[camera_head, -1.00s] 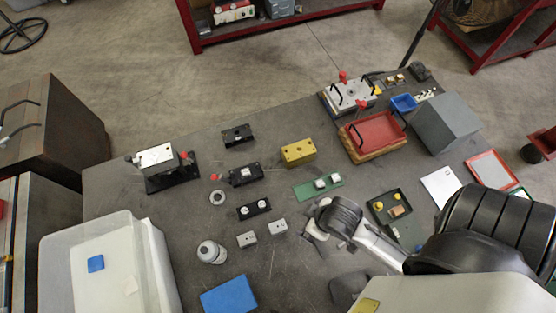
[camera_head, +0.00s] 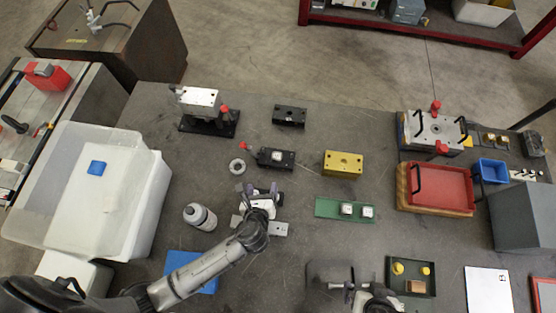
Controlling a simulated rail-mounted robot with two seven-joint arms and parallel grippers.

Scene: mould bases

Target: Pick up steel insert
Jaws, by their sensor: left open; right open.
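Small pale steel-coloured blocks show in several places. Two sit on a green plate (camera_head: 327,207), a left block (camera_head: 346,208) and a right block (camera_head: 367,211). Another block (camera_head: 277,156) is in a black mould base (camera_head: 264,160). A grey block (camera_head: 280,229) lies on the table just below my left gripper. My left gripper (camera_head: 262,190) is open, fingers pointing away from me, over the spot of a second black base, which it mostly hides. I cannot tell whether it touches anything. My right gripper (camera_head: 346,286) is open and empty near the front edge, left of a dark tray (camera_head: 424,275).
A yellow base (camera_head: 343,163), another black base (camera_head: 289,115), a ring (camera_head: 237,166) and a bottle (camera_head: 200,216) stand around. A red tray (camera_head: 441,188) and grey box (camera_head: 522,215) are right.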

